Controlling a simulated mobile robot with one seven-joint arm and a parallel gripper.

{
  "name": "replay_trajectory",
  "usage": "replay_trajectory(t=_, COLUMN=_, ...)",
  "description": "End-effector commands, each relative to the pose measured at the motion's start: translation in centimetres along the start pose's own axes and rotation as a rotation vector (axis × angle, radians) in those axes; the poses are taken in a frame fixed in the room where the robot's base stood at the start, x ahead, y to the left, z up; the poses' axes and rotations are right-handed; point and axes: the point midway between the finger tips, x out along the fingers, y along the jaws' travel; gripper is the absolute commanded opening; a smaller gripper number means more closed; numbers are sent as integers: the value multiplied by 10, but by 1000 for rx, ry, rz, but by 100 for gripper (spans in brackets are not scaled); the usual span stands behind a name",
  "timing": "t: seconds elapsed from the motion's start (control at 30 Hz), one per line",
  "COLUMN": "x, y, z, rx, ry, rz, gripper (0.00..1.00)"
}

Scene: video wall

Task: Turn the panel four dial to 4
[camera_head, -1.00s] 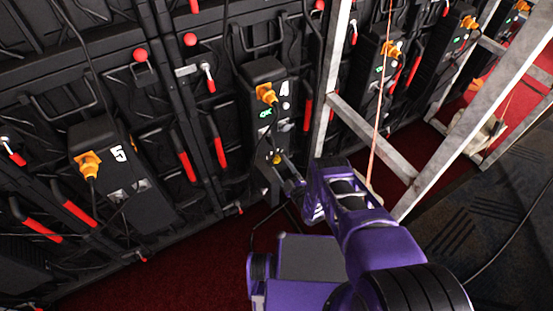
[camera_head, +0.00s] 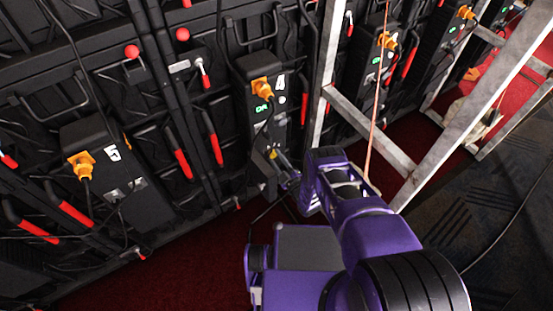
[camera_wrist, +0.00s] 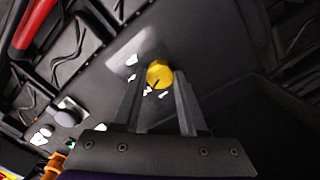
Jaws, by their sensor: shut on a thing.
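The panel four box (camera_head: 263,75) is a black unit marked 4 on the wall, with an orange plug (camera_head: 262,88) and a small green display (camera_head: 262,108). The yellow dial (camera_wrist: 159,74) is low on its face, with a dark pointer line and white marks around it in the wrist view. My gripper (camera_wrist: 157,80) is shut on the dial, one finger on each side of it. In the head view my gripper (camera_head: 277,160) reaches the lower part of the box, and the dial is mostly hidden there. I cannot read the numbers at the dial.
A grey metal frame (camera_head: 372,133) and a taut orange strap (camera_head: 375,100) stand close right of my arm. The panel five box (camera_head: 105,155) is at left. Red handles (camera_head: 215,150) stick out from the wall. Red carpet (camera_head: 170,270) lies clear at lower left.

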Motion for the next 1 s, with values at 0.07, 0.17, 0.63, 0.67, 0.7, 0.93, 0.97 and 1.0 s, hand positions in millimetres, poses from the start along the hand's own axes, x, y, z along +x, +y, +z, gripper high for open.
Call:
replay_trajectory(t=0.07, x=0, y=0, z=0, rx=2, ry=0, rz=0, gripper=0)
replay_trajectory(t=0.17, x=0, y=0, z=0, rx=12, ry=0, rz=0, gripper=0)
replay_trajectory(t=0.63, x=0, y=1, z=0, rx=280, ry=-6, rz=-5, gripper=0)
replay_trajectory(t=0.67, x=0, y=1, z=0, rx=308, ry=-7, rz=-5, gripper=0)
replay_trajectory(t=0.7, x=0, y=1, z=0, rx=346, ry=-8, rz=-5, gripper=0)
replay_trajectory(t=0.93, x=0, y=1, z=0, rx=566, ry=-13, rz=-12, gripper=0)
replay_trajectory(t=0.97, x=0, y=1, z=0, rx=595, ry=-14, rz=-12, gripper=0)
replay_trajectory(t=1.0, x=0, y=1, z=0, rx=633, ry=-15, rz=-12, gripper=0)
